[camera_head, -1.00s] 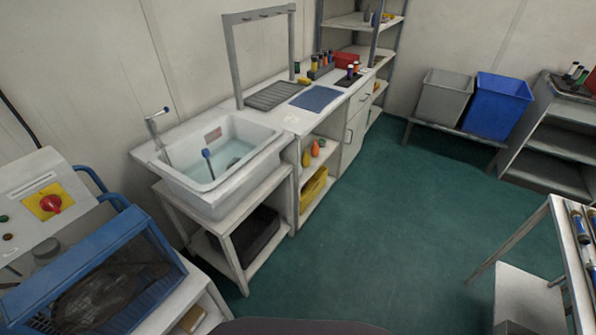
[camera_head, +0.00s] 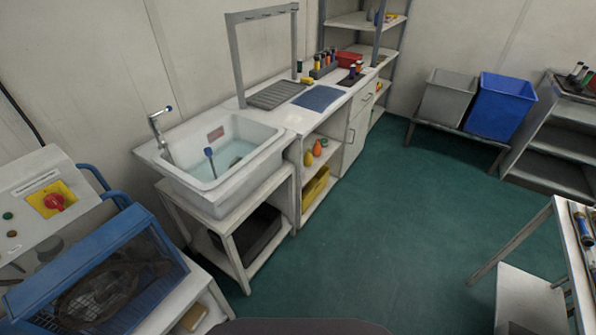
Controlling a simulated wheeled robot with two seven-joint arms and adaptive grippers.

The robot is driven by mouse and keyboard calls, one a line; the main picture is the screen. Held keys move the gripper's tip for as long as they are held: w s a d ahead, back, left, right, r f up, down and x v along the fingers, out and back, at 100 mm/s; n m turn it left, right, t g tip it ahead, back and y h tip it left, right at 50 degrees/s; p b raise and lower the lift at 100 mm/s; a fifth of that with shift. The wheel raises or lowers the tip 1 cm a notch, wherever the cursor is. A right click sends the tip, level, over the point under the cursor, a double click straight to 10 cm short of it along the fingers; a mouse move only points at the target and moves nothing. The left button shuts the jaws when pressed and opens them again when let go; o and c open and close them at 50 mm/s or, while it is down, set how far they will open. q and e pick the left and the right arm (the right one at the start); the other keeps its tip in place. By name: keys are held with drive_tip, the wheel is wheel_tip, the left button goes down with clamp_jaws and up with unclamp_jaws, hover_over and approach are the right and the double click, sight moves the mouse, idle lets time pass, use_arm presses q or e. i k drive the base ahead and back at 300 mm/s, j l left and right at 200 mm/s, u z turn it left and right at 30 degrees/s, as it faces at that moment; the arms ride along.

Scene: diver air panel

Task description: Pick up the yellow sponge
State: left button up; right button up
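A small yellow block (camera_head: 305,80) lies on the counter at the back edge of the ribbed drainboard (camera_head: 277,95), beside the metal frame's right post. It looks like the sponge, but it is too small to be sure. A tan-yellow block (camera_head: 193,317) sits on a low shelf at the bottom left. Neither of my grippers shows in the head view.
The white sink (camera_head: 215,160) holds water and a blue-topped brush. A blue-hooded machine (camera_head: 95,265) stands at front left and a white table (camera_head: 568,235) at right. The green floor (camera_head: 390,220) between is clear.

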sight(309, 81)
drive_tip(key=i+l+u, duration=0.2)
drive_tip(key=i+l, duration=0.15)
drive_tip(key=l, duration=0.25)
drive_tip(key=i+l+u, duration=0.1)
drive_tip(key=l, duration=0.2)
drive_tip(key=i+l+u, duration=0.1)
drive_tip(key=i+l, duration=0.1)
drive_tip(key=l, duration=0.1)
